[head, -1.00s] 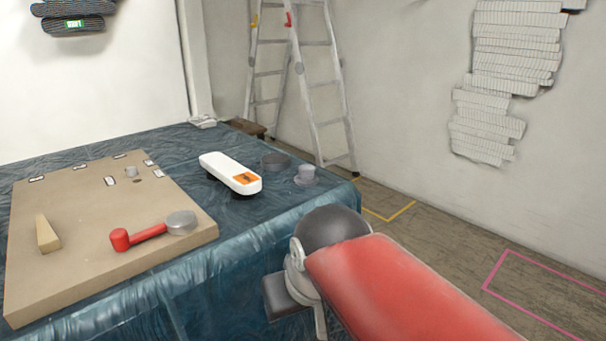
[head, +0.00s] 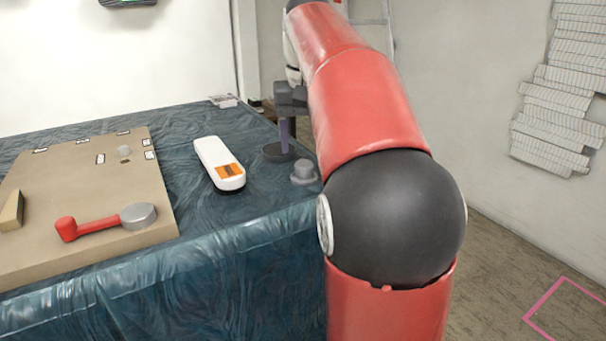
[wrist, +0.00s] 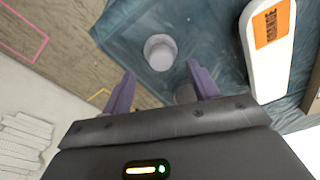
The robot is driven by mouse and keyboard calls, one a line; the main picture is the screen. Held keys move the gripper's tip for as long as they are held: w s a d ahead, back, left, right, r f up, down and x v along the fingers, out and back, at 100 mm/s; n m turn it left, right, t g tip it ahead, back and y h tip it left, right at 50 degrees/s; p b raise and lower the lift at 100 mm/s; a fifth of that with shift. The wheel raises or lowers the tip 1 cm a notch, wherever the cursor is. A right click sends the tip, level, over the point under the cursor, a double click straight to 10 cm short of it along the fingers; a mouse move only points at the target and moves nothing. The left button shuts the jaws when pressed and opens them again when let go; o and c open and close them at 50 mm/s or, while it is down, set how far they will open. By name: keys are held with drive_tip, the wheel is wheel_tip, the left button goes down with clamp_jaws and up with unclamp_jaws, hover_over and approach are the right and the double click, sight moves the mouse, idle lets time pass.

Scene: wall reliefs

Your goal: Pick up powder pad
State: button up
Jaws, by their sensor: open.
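Two small round things stand near the right edge of the table: a light grey knob-like piece on a wider base (head: 304,174) and a dark grey round dish (head: 272,153). I cannot tell for sure which is the powder pad; the light grey one fits best. In the wrist view the light grey piece (wrist: 160,53) shows just beyond and between my fingertips, and a dark grey thing (wrist: 185,93) is partly hidden by a finger. My gripper (wrist: 160,70) is open and empty. In the head view my gripper (head: 285,132) points down at the dark dish, partly hidden by my arm.
A white device with an orange label (head: 218,163) lies left of the dish. A tan board (head: 80,190) holds a red-handled tool (head: 95,223) and a wooden wedge (head: 11,212). A blue sheet (head: 215,260) covers the table. A ladder (head: 372,22) stands behind.

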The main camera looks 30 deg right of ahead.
sight(304, 163)
drive_tip(key=f, duration=0.3)
drive_tip(key=f+b, duration=0.1)
drive_tip(key=f, duration=0.1)
drive_tip(key=shift+w+d+f, duration=0.1)
drive_tip(key=shift+w+f, duration=0.15)
drive_tip(key=shift+w, duration=0.15)
drive_tip(key=c, duration=1.1)
